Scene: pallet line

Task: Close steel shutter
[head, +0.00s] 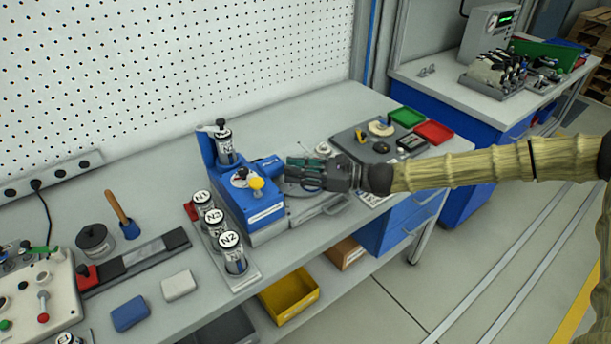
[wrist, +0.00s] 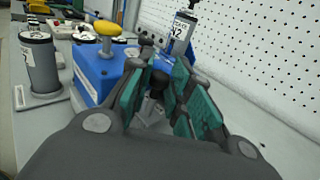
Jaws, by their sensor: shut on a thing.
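A blue machine (head: 262,205) stands on the bench, with a yellow knob (head: 257,183) and a dial on top. My gripper (head: 290,170) reaches in from the right to the machine's right side. In the wrist view its teal pads (wrist: 158,80) are shut on a small black knob (wrist: 154,86) at the blue machine (wrist: 92,70). A light grey metal part, perhaps the steel shutter (wrist: 152,110), shows below the knob. The fingers hide most of it, so I cannot tell how far it is shut.
Labelled canisters (head: 235,253) stand in a rack left of the machine, and another canister (head: 225,147) sits upright at its back. A grey plate (head: 378,142) with small parts and green (head: 406,117) and red trays (head: 433,132) lie to the right. A pegboard (head: 180,70) rises behind.

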